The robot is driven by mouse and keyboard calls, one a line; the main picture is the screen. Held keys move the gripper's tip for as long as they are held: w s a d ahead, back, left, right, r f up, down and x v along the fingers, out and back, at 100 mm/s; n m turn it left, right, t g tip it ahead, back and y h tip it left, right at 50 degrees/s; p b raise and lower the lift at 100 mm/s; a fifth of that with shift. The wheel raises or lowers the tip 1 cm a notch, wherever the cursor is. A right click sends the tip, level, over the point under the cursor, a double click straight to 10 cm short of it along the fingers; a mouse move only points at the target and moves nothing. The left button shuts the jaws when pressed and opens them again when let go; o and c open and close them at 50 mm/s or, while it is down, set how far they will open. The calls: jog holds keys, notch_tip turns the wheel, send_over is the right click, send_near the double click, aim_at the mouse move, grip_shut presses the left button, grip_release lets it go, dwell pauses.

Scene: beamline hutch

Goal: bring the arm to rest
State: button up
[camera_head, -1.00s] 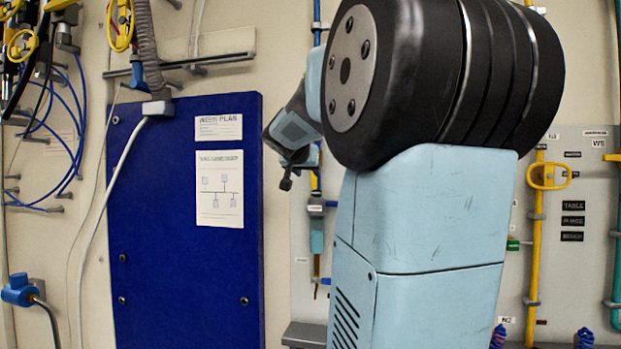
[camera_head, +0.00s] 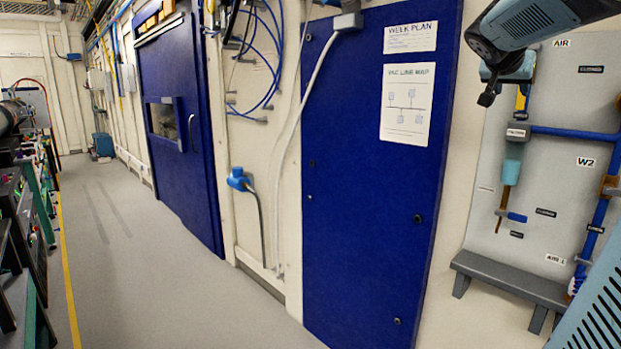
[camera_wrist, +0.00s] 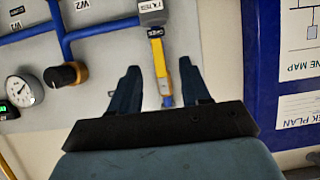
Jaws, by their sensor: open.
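My arm (camera_head: 535,22) reaches in at the upper right of the head view, in front of the wall panel. My gripper is at its end; in the wrist view my gripper (camera_wrist: 158,82) is open, with two dark fingers spread apart. A yellow and blue upright fitting (camera_wrist: 160,70) shows between the fingers in that picture. It looks to be on the panel behind them, and nothing is held. Part of my own light blue, slotted body fills the lower right corner of the head view.
The pale wall panel (camera_head: 560,95) carries blue pipes (camera_head: 572,133) and a grey shelf (camera_head: 510,278). Left of it is a blue board (camera_head: 365,215) with papers. A blue door (camera_head: 180,120) and a clear grey floor aisle (camera_head: 125,230) lie further left. A gauge (camera_wrist: 24,90) shows in the wrist view.

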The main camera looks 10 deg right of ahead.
jog(key=s+a+f+n+g+y, duration=0.1)
jog(key=s+a+f+n+y, duration=0.4)
jog(key=s+a+f, duration=0.6)
jog(key=s+a+f+n+g+y, duration=0.1)
jog(key=s+a+f+n+y, duration=0.4)
jog(key=s+a+f, duration=0.5)
jog(key=a+f, duration=0.5)
jog(key=a, duration=0.2)
jog(key=shift+s+a+g, duration=0.2)
jog(key=shift+s+g, duration=0.1)
jog(key=shift+s, duration=0.05)
jog(key=shift+r, duration=0.1)
jog(key=shift+c, duration=0.4)
jog(key=shift+w+d, duration=0.1)
jog(key=shift+d, duration=0.05)
